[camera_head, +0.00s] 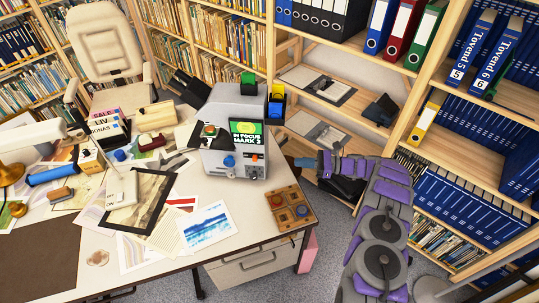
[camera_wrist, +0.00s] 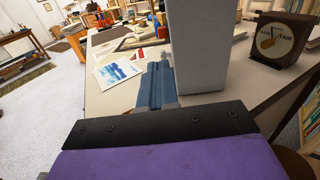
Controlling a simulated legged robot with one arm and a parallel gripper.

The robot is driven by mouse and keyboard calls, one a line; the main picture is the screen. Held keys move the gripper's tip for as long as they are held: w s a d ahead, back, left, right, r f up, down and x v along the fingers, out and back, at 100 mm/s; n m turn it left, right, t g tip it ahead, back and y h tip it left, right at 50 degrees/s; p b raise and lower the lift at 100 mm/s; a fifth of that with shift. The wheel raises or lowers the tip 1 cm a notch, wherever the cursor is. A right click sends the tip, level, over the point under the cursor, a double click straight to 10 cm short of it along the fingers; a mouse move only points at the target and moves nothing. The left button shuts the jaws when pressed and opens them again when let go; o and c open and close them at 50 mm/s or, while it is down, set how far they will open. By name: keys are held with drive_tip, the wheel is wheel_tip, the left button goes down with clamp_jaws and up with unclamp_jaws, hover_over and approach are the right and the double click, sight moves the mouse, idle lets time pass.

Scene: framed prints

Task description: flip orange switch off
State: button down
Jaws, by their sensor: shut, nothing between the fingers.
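A grey machine (camera_head: 222,112) with a green "In Focus Mark 3" screen (camera_head: 246,132) and a blue knob (camera_head: 229,161) stands on the desk. A tiny reddish spot (camera_head: 255,157) shows low on its front; I cannot tell if it is the orange switch or how it is set. My gripper (camera_head: 303,162) is just right of the machine, pointing left, apart from its front controls. In the wrist view my gripper's blue-grey fingers (camera_wrist: 157,84) are together and empty, beside the machine's plain grey side (camera_wrist: 200,50). That view shows no switch.
A wooden tray (camera_head: 290,208) with round pieces and a blue print (camera_head: 206,226) lie on the desk (camera_head: 167,270) in front. Shelves of binders stand behind and right of my arm. A dark box with a round label (camera_wrist: 277,44) stands at right in the wrist view.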

drive_tip(key=shift+w+d+f, duration=0.1)
drive_tip(key=shift+d+f, duration=0.1)
drive_tip(key=shift+a, duration=0.1)
drive_tip(key=b, duration=0.3)
approach(255, 158)
drive_tip(key=a+f, duration=0.1)
drive_tip(key=a, duration=0.4)
drive_tip(key=shift+w+a+f, duration=0.1)
drive_tip(key=shift+w+a, duration=0.35)
drive_tip(key=shift+a, duration=0.15)
